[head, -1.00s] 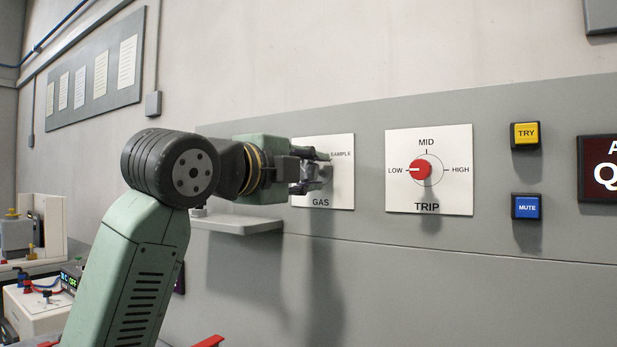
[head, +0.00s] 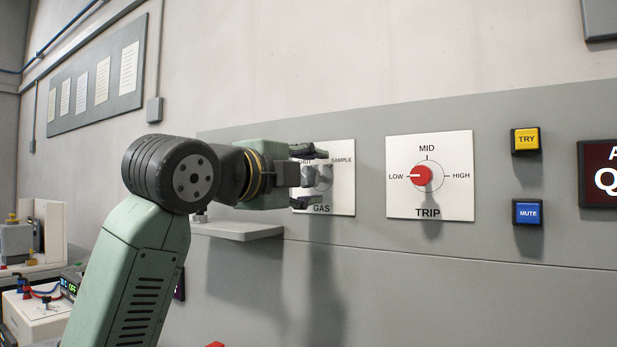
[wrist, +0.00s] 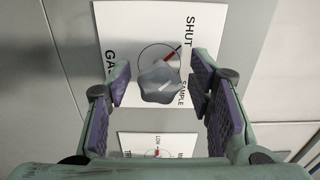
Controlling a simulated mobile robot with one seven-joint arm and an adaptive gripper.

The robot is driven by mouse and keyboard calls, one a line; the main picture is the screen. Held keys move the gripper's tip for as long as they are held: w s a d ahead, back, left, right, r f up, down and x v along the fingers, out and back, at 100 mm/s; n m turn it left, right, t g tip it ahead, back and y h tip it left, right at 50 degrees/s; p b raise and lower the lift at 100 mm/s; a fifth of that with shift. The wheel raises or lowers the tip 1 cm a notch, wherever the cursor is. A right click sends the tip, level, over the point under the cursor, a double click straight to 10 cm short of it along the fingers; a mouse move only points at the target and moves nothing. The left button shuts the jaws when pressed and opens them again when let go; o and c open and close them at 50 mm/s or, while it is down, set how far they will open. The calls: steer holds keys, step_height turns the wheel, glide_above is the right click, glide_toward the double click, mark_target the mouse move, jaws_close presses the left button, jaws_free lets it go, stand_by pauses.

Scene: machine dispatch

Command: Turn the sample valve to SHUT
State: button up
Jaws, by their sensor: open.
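The sample valve is a grey lobed knob (wrist: 157,84) on a white GAS plate (head: 340,200). In the wrist view the plate reads SHUT at the upper right and SAMPLE at the lower right. A red mark (wrist: 172,54) beside the knob points toward SHUT. My gripper (wrist: 158,84) is open, with a finger on either side of the knob and gaps between. In the head view the knob (head: 322,177) shows between the spread fingers.
The TRIP dial (head: 422,176) with its red knob is right of the GAS plate. Yellow TRY (head: 526,140) and blue MUTE (head: 527,212) buttons are farther right. A small grey shelf (head: 240,231) juts out below my gripper.

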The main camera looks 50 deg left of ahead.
steer(key=v, duration=1.2)
stand_by(0.6)
